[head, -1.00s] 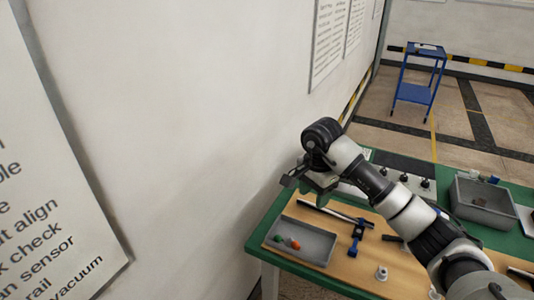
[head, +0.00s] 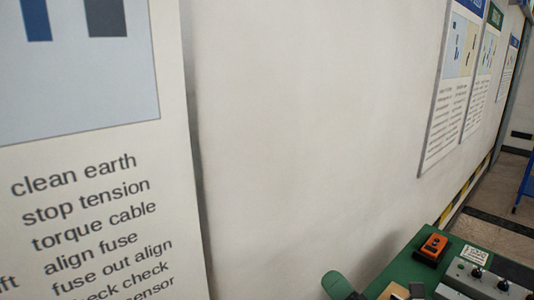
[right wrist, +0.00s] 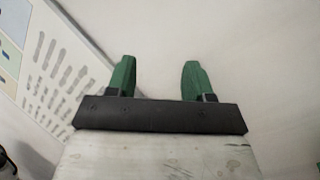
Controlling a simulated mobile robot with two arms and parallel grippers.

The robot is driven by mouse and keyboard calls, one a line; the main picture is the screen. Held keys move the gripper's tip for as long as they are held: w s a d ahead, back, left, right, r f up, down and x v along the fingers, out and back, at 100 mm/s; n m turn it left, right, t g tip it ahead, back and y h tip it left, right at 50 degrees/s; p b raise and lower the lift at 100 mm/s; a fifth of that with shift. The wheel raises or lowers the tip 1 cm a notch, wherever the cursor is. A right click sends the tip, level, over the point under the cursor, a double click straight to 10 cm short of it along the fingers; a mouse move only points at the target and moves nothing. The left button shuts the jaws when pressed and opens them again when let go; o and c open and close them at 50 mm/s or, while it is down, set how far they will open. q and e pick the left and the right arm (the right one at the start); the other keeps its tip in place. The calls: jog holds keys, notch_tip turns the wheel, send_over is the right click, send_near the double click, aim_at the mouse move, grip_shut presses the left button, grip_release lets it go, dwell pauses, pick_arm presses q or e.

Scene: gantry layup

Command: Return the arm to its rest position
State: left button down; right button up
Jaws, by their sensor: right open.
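My right gripper (right wrist: 157,76) shows in the right wrist view with its two green fingers wide apart and nothing between them. In the head view one green finger of the right gripper (head: 338,285) shows at the bottom edge, left of the green table (head: 408,268). The rest of the right arm is out of that view. My left gripper is in neither view.
A large wall sign (head: 95,200) fills the left of the head view. On the table's corner are an orange and black device (head: 433,246) and a grey panel with knobs (head: 478,275). Part of a blue cart (head: 527,185) stands at the far right.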

jog(key=s+d+f+m+g+h, duration=0.2)
jog(key=s+d+f+m+h, duration=0.4)
jog(key=m, duration=0.7)
jog(key=s+d+f+m+g+h, duration=0.15)
jog(key=d+f+m+h, duration=0.25)
jog(key=f+m+h, duration=0.55)
jog(key=s+a+f+m+g, duration=0.1)
jog(key=s+f+m+g, duration=0.15)
jog(key=s, duration=0.25)
jog(key=s+f+m+g+y, duration=0.1)
jog(key=s+f+m+g, duration=0.15)
jog(key=s+g, duration=0.2)
jog(key=s+a+f+m+g, duration=0.1)
jog(key=s+f+m+g, duration=0.1)
jog(key=s+m+g, duration=0.3)
notch_tip(320, 180, down, 26)
jog(key=s+n, duration=0.1)
jog(key=s, duration=0.2)
jog(key=s+d+f+g, duration=0.1)
jog(key=s+d+f, duration=0.2)
jog(key=s+f, duration=1.3)
jog(key=shift+f, duration=0.1)
